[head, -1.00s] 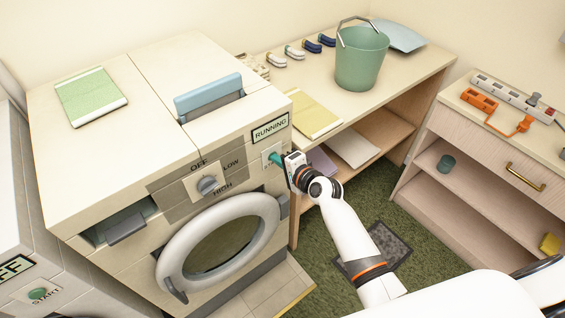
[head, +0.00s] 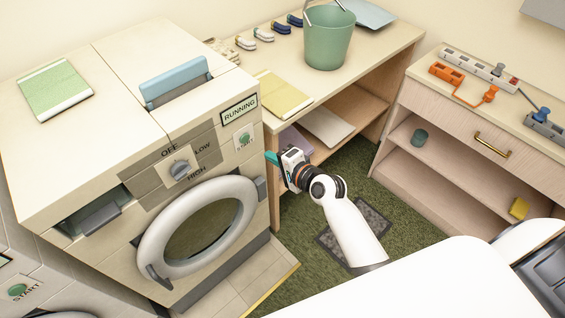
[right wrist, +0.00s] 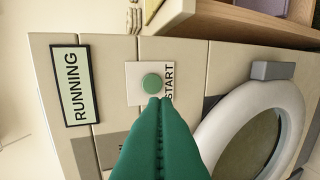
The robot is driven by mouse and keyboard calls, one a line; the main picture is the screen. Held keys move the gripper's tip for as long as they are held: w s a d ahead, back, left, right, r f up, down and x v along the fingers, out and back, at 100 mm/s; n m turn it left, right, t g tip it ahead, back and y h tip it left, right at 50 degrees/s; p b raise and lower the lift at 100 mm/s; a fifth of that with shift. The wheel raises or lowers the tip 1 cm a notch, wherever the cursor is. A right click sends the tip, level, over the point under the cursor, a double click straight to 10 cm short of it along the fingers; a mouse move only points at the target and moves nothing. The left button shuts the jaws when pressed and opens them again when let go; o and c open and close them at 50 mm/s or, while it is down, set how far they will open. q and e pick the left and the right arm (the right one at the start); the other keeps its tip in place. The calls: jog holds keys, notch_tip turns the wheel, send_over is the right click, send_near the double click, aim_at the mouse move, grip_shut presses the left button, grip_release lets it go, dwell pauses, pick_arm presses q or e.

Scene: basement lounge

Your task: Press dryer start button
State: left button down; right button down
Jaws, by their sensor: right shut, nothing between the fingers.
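The dryer (head: 206,133) stands at the left in the head view, with a round door (head: 205,225) and an OFF/LOW/HIGH knob (head: 179,169). Its green START button (head: 244,138) sits on a white plate at the right of the front panel. A display (head: 239,109) above the button reads RUNNING. In the right wrist view the button (right wrist: 151,84) is uncovered, just beyond the green fingertips in the picture. My right gripper (head: 268,156) is shut and empty, apart from the panel, to the right of the button. My left gripper is not in view.
A second machine with its own START button (head: 17,290) is at the lower left. A wooden shelf unit (head: 385,62) with a green bucket (head: 330,40) stands behind. A drawer cabinet (head: 445,112) is at the right. Open green carpet (head: 340,175) lies between.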

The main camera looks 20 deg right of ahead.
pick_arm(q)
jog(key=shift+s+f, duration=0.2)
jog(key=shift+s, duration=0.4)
pick_arm(e)
jog(key=v, duration=0.3)
jog(key=shift+s+d+r, duration=0.1)
jog(key=shift+s+d, duration=0.05)
jog(key=shift+s, duration=0.2)
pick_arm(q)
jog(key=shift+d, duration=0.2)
